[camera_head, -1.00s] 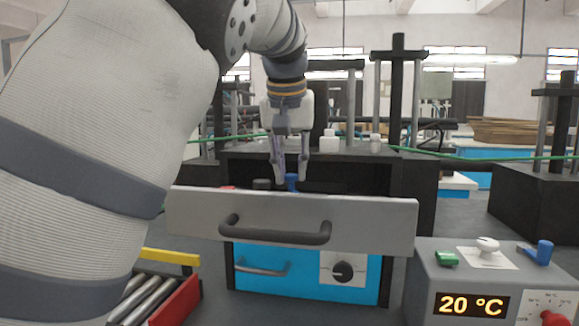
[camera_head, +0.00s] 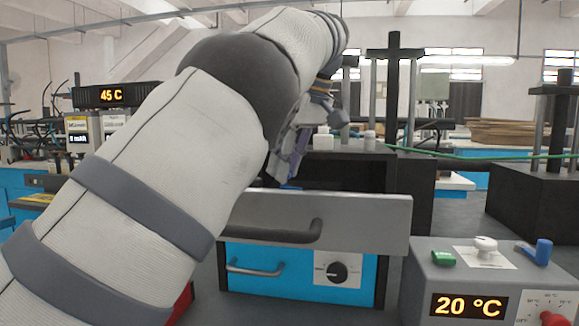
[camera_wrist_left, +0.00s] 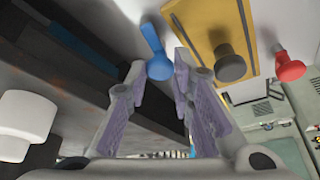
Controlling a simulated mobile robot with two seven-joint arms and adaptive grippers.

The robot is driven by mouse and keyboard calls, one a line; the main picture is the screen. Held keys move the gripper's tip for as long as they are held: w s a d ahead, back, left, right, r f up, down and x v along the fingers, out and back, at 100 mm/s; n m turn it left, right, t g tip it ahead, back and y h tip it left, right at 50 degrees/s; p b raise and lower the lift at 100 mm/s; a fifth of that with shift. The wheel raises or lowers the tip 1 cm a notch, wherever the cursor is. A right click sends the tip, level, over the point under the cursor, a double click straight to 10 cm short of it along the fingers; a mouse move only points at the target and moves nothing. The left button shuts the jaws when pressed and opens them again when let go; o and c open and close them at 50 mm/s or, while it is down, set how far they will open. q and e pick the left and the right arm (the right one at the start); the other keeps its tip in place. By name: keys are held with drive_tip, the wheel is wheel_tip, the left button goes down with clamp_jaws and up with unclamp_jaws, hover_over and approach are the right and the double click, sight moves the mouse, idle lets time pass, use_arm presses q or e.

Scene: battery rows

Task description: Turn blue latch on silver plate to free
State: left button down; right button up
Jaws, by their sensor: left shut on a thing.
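The blue latch (camera_wrist_left: 158,62) has a round knob and a short arm. It sits on a pale, silvery plate (camera_wrist_left: 166,22) at the top of the left wrist view. My left gripper (camera_wrist_left: 161,68) is shut on the blue latch, with one finger on each side of its knob. In the head view my left gripper (camera_head: 287,160) is tilted behind the grey drawer front (camera_head: 368,222). Only a sliver of blue (camera_head: 290,186) shows under its fingertips there, and my arm hides much of that area. My right gripper is not in view.
A tan plate with a dark knob (camera_wrist_left: 230,62) and a red knob (camera_wrist_left: 290,68) stand right of the blue latch. A grey box (camera_head: 450,273) reading 20 °C, with green, white and blue controls, stands at front right. A blue cabinet (camera_head: 300,267) is below the drawer.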

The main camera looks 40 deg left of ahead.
use_arm(q)
drive_tip(key=shift+w+f+n+g+b, duration=0.2)
drive_tip(key=shift+n+g+b, duration=0.15)
drive_tip(key=shift+n, duration=0.55)
drive_tip(key=shift+s+n, duration=0.1)
drive_tip(key=shift+n, duration=0.2)
drive_tip(key=c, duration=1.4)
unclamp_jaws()
drive_tip(key=shift+o, duration=0.2)
drive_tip(key=shift+r, duration=0.1)
